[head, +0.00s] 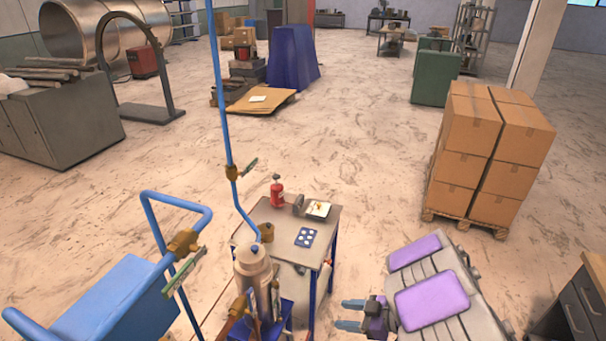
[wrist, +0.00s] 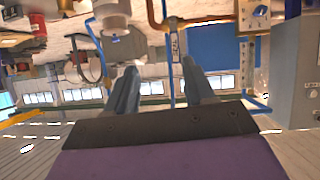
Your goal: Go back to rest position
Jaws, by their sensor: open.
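My gripper (head: 350,314) is at the bottom centre of the head view, pointing left. Its two blue-grey fingers are apart, with nothing visible between them. It is low, to the right of the small grey-topped table (head: 275,222), with a visible gap to the cylinder. My grey body with purple pads shows at the right. In the wrist view my gripper (wrist: 158,66) has both fingers spread and empty, and the surroundings look upside down.
A pale gas cylinder (head: 253,268) and blue cart (head: 105,300) stand left of my gripper. The table bears a red bottle (head: 277,192) and a blue dotted plate (head: 306,237). Stacked boxes (head: 490,150) stand at right. The floor beyond is largely open.

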